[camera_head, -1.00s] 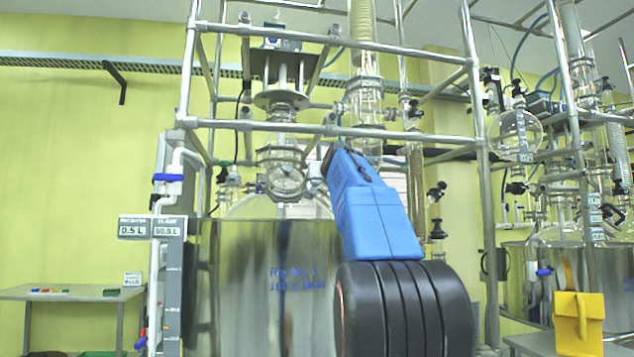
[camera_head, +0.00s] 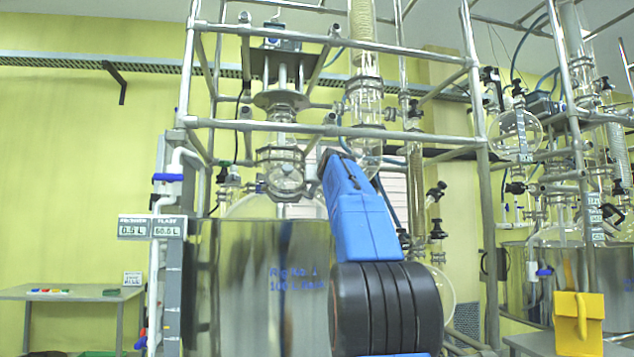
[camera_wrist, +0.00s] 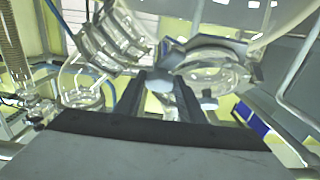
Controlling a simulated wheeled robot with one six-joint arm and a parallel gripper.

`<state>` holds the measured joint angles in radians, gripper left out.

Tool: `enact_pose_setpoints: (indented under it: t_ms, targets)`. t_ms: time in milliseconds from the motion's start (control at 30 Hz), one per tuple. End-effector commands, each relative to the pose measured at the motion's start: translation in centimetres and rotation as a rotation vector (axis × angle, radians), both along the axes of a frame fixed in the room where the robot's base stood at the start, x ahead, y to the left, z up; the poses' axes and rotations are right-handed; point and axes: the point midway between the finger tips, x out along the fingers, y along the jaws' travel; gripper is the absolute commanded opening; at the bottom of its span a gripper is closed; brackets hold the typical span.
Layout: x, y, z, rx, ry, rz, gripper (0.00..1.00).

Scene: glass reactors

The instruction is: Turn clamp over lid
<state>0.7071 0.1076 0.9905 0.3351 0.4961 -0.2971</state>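The glass reactor lid (camera_head: 275,205) is a clear dome on top of the shiny steel vessel (camera_head: 262,280) in the head view. A round metal-and-glass clamp fitting (camera_head: 284,172) rings the neck above it. My gripper (camera_head: 326,156) reaches up to the right side of this fitting. In the wrist view my gripper's two dark fingers (camera_wrist: 163,98) stand apart, with a pale rounded knob (camera_wrist: 158,85) in or behind the gap. I cannot tell whether they touch it. A metal clamp ring (camera_wrist: 210,65) around a glass neck lies just right of the fingers.
Steel frame bars (camera_head: 330,130) cross in front of and above the reactor. A vertical glass column (camera_head: 365,100) hangs close behind my gripper. A yellow box (camera_head: 578,322) stands at the lower right, and a side table (camera_head: 70,292) at the left.

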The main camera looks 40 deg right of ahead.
Motion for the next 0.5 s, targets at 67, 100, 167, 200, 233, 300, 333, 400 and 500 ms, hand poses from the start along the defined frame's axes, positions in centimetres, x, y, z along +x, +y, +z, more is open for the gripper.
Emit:
enact_pose_setpoints:
  t_ms: [67, 100, 167, 200, 233, 300, 333, 400, 500]
  targets:
    - [-0.01, -0.01, -0.01, 0.000, 0.000, 0.000, 0.13]
    - [-0.01, 0.00, -0.01, 0.000, 0.000, 0.000, 0.13]
    - [-0.01, 0.01, -0.01, 0.001, -0.001, -0.001, 0.13]
    - [0.00, 0.00, -0.02, 0.002, 0.000, -0.002, 0.13]
    - [0.01, 0.01, -0.02, 0.003, -0.001, -0.003, 0.13]
    - [0.01, 0.02, -0.05, 0.008, -0.002, -0.008, 0.13]
    - [0.02, 0.02, -0.06, 0.012, -0.004, -0.011, 0.13]
    - [0.04, 0.03, -0.11, 0.021, -0.007, -0.020, 0.13]
    - [0.12, 0.09, -0.17, 0.042, -0.018, -0.039, 0.13]
